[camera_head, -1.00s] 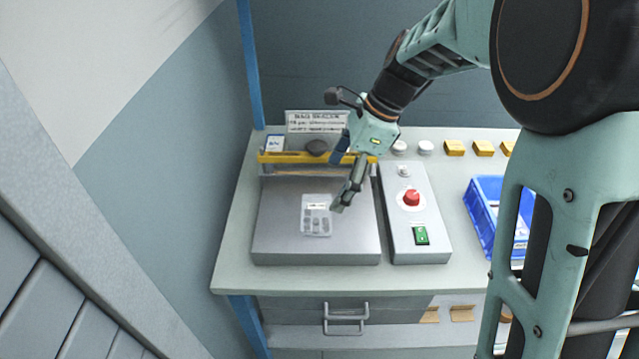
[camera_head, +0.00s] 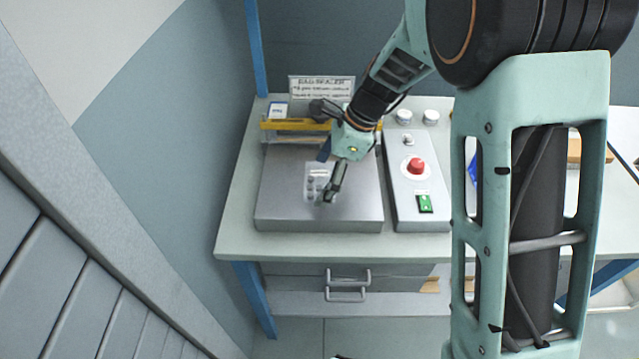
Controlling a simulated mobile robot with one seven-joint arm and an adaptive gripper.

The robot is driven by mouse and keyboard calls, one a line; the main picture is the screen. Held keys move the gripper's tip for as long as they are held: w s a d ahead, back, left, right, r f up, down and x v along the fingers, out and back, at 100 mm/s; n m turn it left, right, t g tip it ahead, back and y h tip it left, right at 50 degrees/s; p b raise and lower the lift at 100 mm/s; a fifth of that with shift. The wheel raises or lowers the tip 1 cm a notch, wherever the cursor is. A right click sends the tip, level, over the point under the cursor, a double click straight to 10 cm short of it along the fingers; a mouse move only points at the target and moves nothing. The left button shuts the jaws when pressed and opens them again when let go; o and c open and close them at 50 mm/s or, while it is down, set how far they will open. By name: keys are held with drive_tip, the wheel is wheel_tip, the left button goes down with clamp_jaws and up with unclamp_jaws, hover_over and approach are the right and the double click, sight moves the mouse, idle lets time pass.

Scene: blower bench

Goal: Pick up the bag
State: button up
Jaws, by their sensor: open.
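The bag (camera_head: 314,186) is a small clear pouch with dark pieces in it. It lies on the grey metal plate of the bag sealer (camera_head: 285,212), left of the middle. My gripper (camera_head: 326,178) is open and points down over the bag, its fingers covering the bag's right part. I cannot tell whether the fingertips touch the bag or the plate.
A yellow bar (camera_head: 290,124) runs across the back of the sealer, with a sign (camera_head: 322,88) behind it. A control box with a red button (camera_head: 416,165) stands to the right. A blue bin (camera_head: 473,168) is mostly hidden by my arm.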

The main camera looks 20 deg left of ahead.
drive_tip(key=c, duration=1.4)
drive_tip(key=shift+r, duration=0.1)
